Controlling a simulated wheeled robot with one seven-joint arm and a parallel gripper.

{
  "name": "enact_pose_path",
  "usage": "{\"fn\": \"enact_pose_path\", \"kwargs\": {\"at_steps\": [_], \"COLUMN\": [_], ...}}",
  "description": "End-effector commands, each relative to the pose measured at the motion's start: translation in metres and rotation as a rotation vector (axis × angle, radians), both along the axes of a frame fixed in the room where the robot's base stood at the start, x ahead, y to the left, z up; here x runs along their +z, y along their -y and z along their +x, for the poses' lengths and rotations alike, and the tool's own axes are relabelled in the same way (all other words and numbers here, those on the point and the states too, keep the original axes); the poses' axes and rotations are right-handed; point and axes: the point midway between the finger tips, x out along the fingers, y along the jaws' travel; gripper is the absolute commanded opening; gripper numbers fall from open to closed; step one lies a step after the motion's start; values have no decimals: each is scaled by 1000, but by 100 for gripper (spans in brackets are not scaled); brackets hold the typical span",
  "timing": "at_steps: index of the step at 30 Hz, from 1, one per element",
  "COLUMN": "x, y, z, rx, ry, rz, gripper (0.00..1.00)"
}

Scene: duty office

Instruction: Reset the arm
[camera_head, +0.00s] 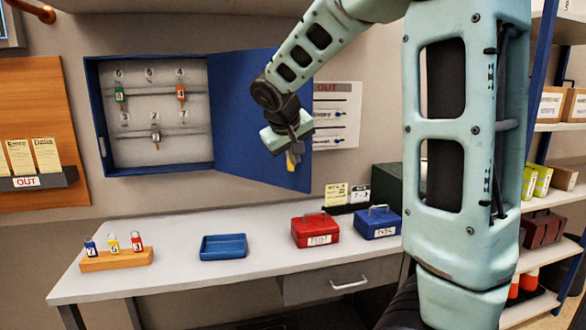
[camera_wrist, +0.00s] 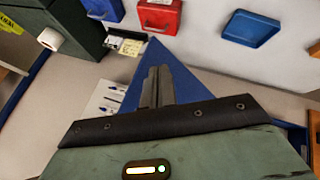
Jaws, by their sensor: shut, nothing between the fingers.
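My gripper (camera_head: 293,158) hangs in the air above the table, in front of the open blue cabinet door (camera_head: 235,120). My arm reaches to it from the upper right. In the wrist view its two grey fingers (camera_wrist: 158,75) are together with nothing between them. A small yellow patch shows at the fingertips in the head view; I cannot tell what it is.
On the table (camera_head: 190,282) are a wooden key block (camera_head: 115,261), a blue tray (camera_head: 223,247), a red box (camera_head: 315,230) and a blue box (camera_head: 377,222). Shelves (camera_head: 540,210) stand right.

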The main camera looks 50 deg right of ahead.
Motion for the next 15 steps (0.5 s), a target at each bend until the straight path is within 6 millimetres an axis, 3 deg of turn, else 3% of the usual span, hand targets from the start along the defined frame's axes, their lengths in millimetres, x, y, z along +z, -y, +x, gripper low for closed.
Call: {"fn": "enact_pose_path", "kwargs": {"at_steps": [11,13,15], "x": [6,3,-6], "y": [-3,-11,-32], "z": [-4,-2,1], "rx": [0,16,60], "ry": [-1,-6,-19], "rz": [0,10,36], "gripper": [0,0,0]}}
